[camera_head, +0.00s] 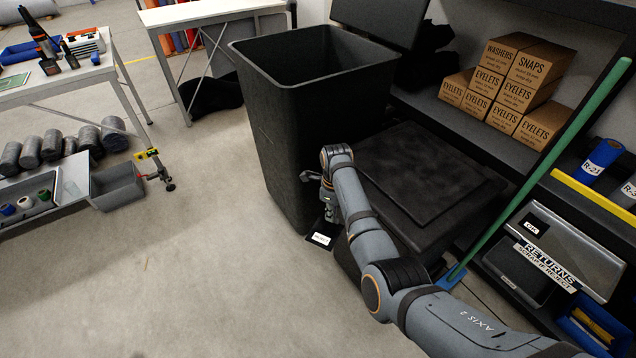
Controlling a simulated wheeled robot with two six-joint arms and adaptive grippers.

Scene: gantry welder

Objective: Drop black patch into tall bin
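The tall bin (275,125) is black, open at the top and upright on the floor in the middle of the view. My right gripper (328,208) points down beside the bin's right side, well below its rim. A small black piece with a white label (320,238), which looks like the black patch, shows right under the fingertips, low by the bin's foot. The fingers are small and dark here, so I cannot tell whether they are shut on it. My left gripper is not in view.
A low black lidded box (425,175) stands right of the bin, partly behind my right arm. A green pole (545,165) leans by the shelf (455,115) of cartons. A grey tray (118,188) and a workbench (100,72) are at left. The floor at front left is clear.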

